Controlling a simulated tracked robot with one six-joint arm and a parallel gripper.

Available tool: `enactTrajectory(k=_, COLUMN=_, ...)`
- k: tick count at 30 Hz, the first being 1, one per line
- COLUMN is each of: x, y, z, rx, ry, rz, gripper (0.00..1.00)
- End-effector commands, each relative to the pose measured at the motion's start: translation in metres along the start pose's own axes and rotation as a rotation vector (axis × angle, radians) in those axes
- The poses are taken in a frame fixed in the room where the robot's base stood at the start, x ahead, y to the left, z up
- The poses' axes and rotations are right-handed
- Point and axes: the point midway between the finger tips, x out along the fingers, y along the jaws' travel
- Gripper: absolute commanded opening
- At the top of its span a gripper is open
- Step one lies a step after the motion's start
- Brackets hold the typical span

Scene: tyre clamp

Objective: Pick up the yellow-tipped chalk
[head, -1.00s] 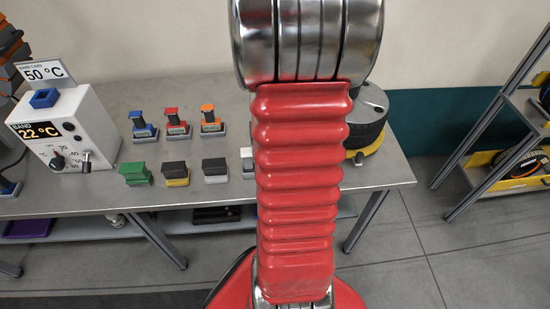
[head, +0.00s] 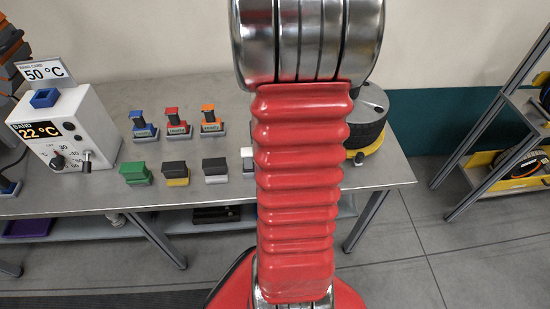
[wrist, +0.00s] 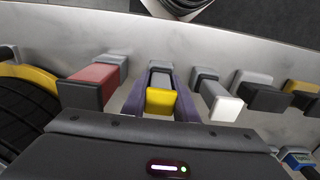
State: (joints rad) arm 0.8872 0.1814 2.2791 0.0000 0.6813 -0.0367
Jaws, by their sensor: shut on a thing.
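In the wrist view the yellow-tipped chalk (wrist: 160,102) is a small block with a bright yellow end facing the camera and a grey part behind it. My gripper (wrist: 160,86) has its purple fingers on both sides of this chalk and is shut on it. In the head view my arm hides the gripper and the yellow-tipped chalk. I cannot tell whether the chalk still touches the bench.
The metal bench (head: 100,202) carries blue, red and orange-topped stamps (head: 177,124), several coloured blocks (head: 175,173) and a temperature box (head: 72,130). A dark tyre (head: 366,125) on a yellow-edged stand is at the right end. A rack (head: 500,150) stands further right.

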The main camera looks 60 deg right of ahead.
Motion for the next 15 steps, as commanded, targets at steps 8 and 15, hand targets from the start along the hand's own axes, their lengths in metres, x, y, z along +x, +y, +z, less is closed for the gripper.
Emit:
enactTrajectory(k=8, x=-0.025, y=0.000, z=-0.001, rx=0.000, ry=0.005, rz=0.000, gripper=0.04)
enactTrajectory(k=15, x=-0.067, y=0.000, z=-0.001, rx=0.000, ry=0.005, rz=0.000, gripper=0.04)
